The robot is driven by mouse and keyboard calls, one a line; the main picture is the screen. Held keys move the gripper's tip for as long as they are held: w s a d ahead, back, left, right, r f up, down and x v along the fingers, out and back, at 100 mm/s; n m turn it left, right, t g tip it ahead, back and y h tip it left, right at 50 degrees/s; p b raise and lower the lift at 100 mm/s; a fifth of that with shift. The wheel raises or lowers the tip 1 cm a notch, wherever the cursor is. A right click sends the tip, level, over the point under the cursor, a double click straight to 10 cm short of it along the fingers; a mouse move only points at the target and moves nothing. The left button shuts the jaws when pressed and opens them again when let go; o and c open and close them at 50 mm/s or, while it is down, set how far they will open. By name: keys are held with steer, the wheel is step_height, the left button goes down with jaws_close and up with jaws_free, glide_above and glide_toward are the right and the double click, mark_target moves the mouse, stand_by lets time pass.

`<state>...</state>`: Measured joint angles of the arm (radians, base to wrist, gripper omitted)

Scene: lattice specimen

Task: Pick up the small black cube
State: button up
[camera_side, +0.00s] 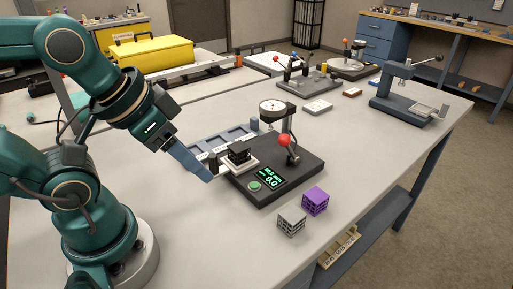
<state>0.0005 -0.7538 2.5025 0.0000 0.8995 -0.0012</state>
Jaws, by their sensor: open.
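The small black cube (238,152) has an open lattice form and sits on a small white plate (240,164) at the left of a black test device (285,172). My gripper (210,171) is open, just left of the cube and pointing down to the right. One blue-grey finger shows clearly; the other is hard to make out. A small gap seems to lie between the gripper and the cube, and nothing shows held.
A grey lattice cube (291,222) and a purple one (315,201) lie in front of the device. The device has a dial gauge (272,108) and a red-knobbed lever (284,140). A blue-grey compartment tray (225,138) lies behind. The table's right front is clear.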

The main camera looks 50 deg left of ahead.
stand_by(0.3)
steer(key=o, duration=0.5)
steer(key=w+a+r+m+g, duration=0.1)
steer(key=w+a+r, duration=0.15)
steer(key=w, duration=0.25)
steer(key=g, duration=0.4)
glide_above(231, 149)
steer(key=d, duration=0.1)
steer(key=shift+n, duration=0.3)
steer(key=f, duration=0.6)
steer(key=shift+w+f, duration=0.1)
steer(key=shift+w, duration=0.1)
steer(key=shift+g, duration=0.3)
steer(key=f, duration=0.5)
steer(key=shift+s+a+f, duration=0.25)
steer(key=shift+a+f, duration=0.1)
steer(key=shift+a, duration=0.05)
steer(key=shift+f, duration=0.65)
